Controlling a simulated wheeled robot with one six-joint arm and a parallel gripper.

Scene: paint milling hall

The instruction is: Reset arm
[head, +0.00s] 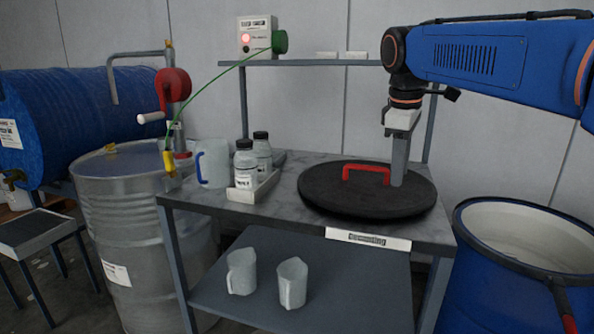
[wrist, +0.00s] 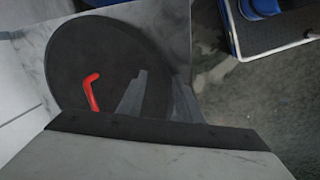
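My gripper (head: 398,183) points down over the right part of a round black lid (head: 325,198) on the grey table. The lid has a red handle (head: 365,170). The fingers are beside the handle's right end in the head view, not around it; whether the tips touch the lid I cannot tell. In the wrist view the two fingers (wrist: 157,82) stand apart with nothing between them, and the red handle (wrist: 91,90) lies left of them over the black lid (wrist: 75,60).
A tray (head: 255,190) with two bottles and a white jug (head: 213,165) stand left on the table (head: 300,170). Two beakers are on the lower shelf (head: 350,290). A steel drum (head: 120,225) is left, an open blue drum (head: 480,290) right. A control box (head: 257,35) sits on the upper shelf.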

